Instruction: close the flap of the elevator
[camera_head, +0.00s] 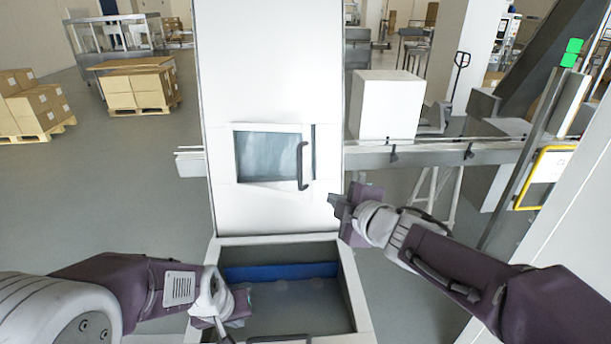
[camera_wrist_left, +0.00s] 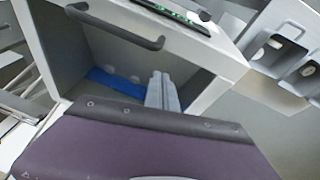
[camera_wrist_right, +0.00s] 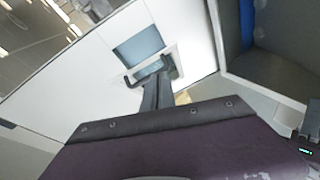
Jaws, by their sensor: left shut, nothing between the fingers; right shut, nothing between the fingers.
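The elevator (camera_head: 270,55) is a tall white column with a small windowed door (camera_head: 265,157) and a dark vertical handle (camera_head: 303,165); this door also shows in the right wrist view (camera_wrist_right: 138,45). Below it, an open-topped bin (camera_head: 349,290) with a blue strip inside stands open. A dark bar handle (camera_wrist_left: 115,25) is on the bin's front in the left wrist view. Which part is the flap I cannot tell for sure. My left gripper (camera_head: 222,328) is shut and empty at the bin's left front. My right gripper (camera_head: 338,207) is shut and empty, right of and below the door handle, apart from it.
A conveyor (camera_head: 430,152) with a white box (camera_head: 388,105) runs right of the elevator. A yellow-framed panel (camera_head: 545,178) stands at the far right. Pallets of cardboard boxes (camera_head: 138,88) stand back left. The floor to the left is clear.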

